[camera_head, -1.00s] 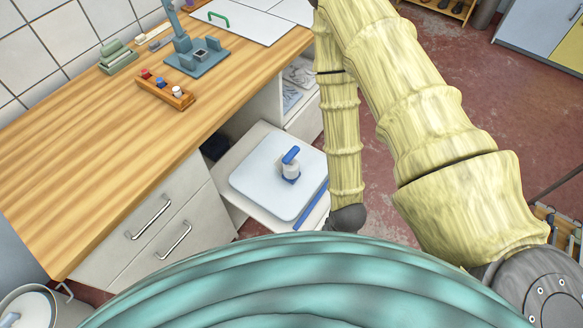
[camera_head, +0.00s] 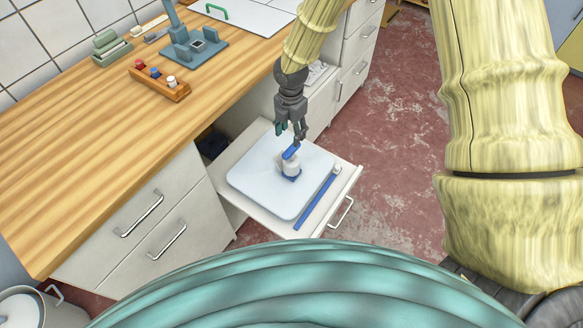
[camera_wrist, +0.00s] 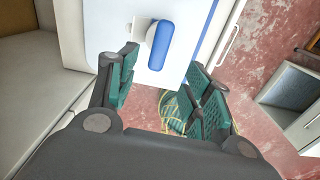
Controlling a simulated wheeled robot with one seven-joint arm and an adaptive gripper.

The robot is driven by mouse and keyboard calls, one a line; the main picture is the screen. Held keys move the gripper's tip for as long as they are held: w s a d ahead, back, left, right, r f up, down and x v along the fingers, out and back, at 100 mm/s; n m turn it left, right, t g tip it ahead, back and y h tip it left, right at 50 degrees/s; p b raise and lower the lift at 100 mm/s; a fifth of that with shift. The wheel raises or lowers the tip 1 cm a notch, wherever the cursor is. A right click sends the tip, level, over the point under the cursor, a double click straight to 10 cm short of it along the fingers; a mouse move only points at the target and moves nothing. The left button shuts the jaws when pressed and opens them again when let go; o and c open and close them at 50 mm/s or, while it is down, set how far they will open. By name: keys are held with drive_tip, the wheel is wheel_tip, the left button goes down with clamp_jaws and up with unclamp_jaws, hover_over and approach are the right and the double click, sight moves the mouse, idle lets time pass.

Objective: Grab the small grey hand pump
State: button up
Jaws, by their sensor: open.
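The small hand pump has a pale grey body (camera_head: 291,169) with a blue top and a blue foot. It stands upright on a white board (camera_head: 252,183) on the pulled-out shelf. My gripper (camera_head: 289,137) hangs above the pump, fingers pointing down and apart, with nothing between them. In the wrist view the pump's blue top (camera_wrist: 159,45) lies beyond the fingertips of my gripper (camera_wrist: 162,80), toward the top of the picture. I cannot tell exactly how small the gap to the pump is.
A blue-handled bar (camera_head: 318,198) lies on the shelf along the board's right side. The wooden worktop (camera_head: 95,150) at left holds a blue-grey stand (camera_head: 193,50) and a wooden rack (camera_head: 160,84) of small knobs.

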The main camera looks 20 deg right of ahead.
sight(291, 148)
drive_tip(key=shift+w+d, duration=0.1)
drive_tip(key=shift+w, duration=0.1)
drive_tip(key=shift+w+d+f+p, duration=0.1)
drive_tip(key=shift+f+p, duration=1.15)
drive_tip(key=shift+f, duration=4)
clamp_jaws()
